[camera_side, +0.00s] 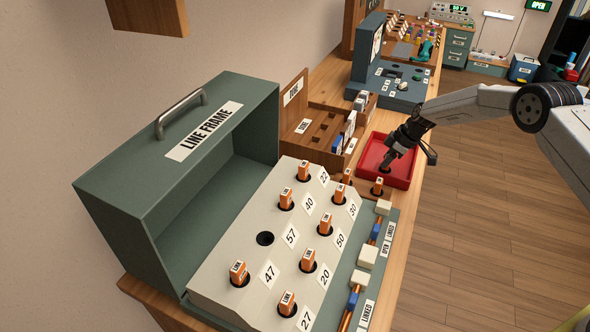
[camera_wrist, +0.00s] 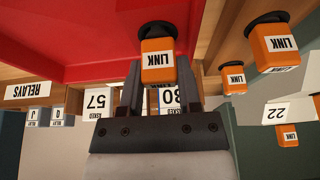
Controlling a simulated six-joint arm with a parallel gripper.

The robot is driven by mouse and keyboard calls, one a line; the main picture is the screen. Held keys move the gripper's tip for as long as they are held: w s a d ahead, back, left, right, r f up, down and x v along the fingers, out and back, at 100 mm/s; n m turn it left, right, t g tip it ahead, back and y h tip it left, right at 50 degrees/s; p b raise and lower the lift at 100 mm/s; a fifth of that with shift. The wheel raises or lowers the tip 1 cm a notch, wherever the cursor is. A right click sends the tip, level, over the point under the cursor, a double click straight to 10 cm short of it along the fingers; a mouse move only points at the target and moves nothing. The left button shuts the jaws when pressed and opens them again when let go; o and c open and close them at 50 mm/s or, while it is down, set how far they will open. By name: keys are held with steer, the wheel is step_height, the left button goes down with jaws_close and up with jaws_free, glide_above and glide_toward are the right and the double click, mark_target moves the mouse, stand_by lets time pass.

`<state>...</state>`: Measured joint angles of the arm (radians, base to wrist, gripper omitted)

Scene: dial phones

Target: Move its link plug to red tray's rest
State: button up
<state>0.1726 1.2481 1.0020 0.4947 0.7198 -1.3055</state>
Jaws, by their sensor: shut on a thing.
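My gripper (camera_side: 388,160) is over the red tray (camera_side: 405,174) and points down into it. In the wrist view my gripper (camera_wrist: 155,88) is shut on an orange link plug (camera_wrist: 158,62). The plug's far end meets a dark round shape against the red tray (camera_wrist: 85,40); I cannot tell whether it is fully seated. In the side view the held plug is mostly hidden by the gripper. The sloped grey panel (camera_side: 215,265) has an empty dark socket (camera_side: 265,238) beside label 57.
Other orange link plugs stand in the panel, such as one by label 47 (camera_side: 239,272). Another plug (camera_side: 377,186) stands close to the tray's near edge. A wooden rack (camera_side: 300,145) is left of the tray. A grey-blue console (camera_side: 385,88) stands behind it.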

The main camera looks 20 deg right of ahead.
steer(key=shift+f, duration=0.2)
steer(key=o, duration=1.3)
steer(key=shift+o, duration=0.2)
steer(key=shift+r, duration=3.7)
steer(key=shift+r, duration=0.1)
steer(key=shift+r, duration=1.95)
